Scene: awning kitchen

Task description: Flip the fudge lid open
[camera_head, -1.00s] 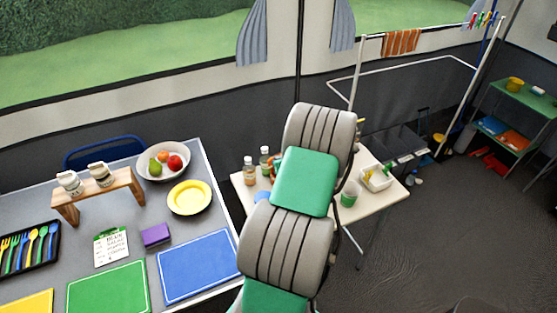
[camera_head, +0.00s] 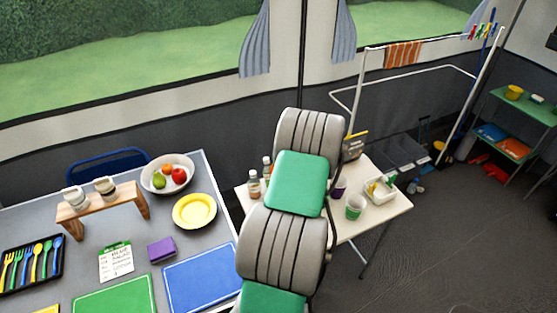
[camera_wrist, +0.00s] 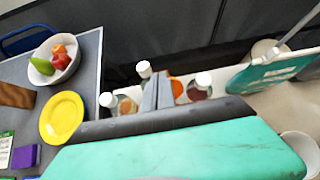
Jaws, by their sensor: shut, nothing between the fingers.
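My gripper (camera_wrist: 158,92) shows in the wrist view as two grey fingers pressed together, with nothing between them. It is among several bottles on the small side table. A white-capped bottle (camera_wrist: 203,84) is right of the fingers, another white cap (camera_wrist: 144,69) is just behind them to the left, and a third bottle (camera_wrist: 121,104) is at the left. I cannot tell which container, if any of these, holds the fudge, and no lid is clearly marked as such. In the head view my arm hides the gripper and part of the side table (camera_head: 345,228).
A teal panel (camera_wrist: 272,72) stands at the right in the wrist view. A green cup (camera_head: 355,207), a white basket (camera_head: 380,190) and a grey box (camera_head: 352,149) are on the side table. The grey table (camera_head: 212,165) holds a fruit bowl (camera_head: 155,183) and yellow plate (camera_head: 195,211).

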